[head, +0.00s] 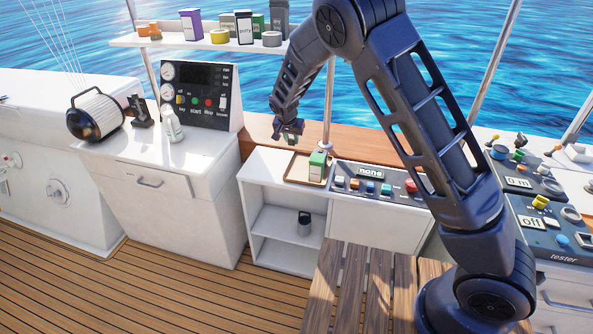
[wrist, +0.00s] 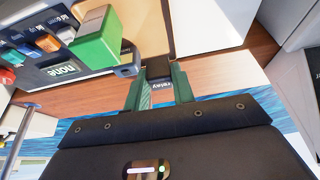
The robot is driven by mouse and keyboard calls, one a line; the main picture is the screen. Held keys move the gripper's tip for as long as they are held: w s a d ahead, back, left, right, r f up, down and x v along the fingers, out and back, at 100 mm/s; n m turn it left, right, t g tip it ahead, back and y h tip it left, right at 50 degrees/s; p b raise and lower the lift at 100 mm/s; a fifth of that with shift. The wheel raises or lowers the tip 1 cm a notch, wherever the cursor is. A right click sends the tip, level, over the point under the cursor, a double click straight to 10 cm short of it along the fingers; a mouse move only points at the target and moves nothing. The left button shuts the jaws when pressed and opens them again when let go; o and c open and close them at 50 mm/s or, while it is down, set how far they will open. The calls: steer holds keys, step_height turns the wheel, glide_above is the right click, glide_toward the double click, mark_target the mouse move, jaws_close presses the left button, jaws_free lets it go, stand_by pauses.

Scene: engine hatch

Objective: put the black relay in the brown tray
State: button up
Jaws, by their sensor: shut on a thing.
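My gripper (head: 289,134) hangs above the counter, a little behind and left of the brown tray (head: 290,174) in the head view. In the wrist view its green fingers (wrist: 160,88) are shut on the black relay (wrist: 158,70), a small dark block with "relay" lettering. The relay is hard to make out in the head view. The brown tray also shows in the wrist view (wrist: 147,28), beyond the relay and apart from it. A green box with a pale top (head: 317,164) stands at the tray's right side; it also shows in the wrist view (wrist: 97,42).
A button panel reading "none" (head: 371,174) is right of the tray. A shelf with several boxes (head: 200,41) is behind. A pole (head: 328,105) rises near my gripper. The tray's left part looks clear.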

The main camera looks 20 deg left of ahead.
mark_target(293, 174)
step_height(293, 174, down, 16)
stand_by(0.6)
steer(key=shift+f, duration=0.1)
steer(key=o, duration=0.7)
steer(key=v, duration=1.2)
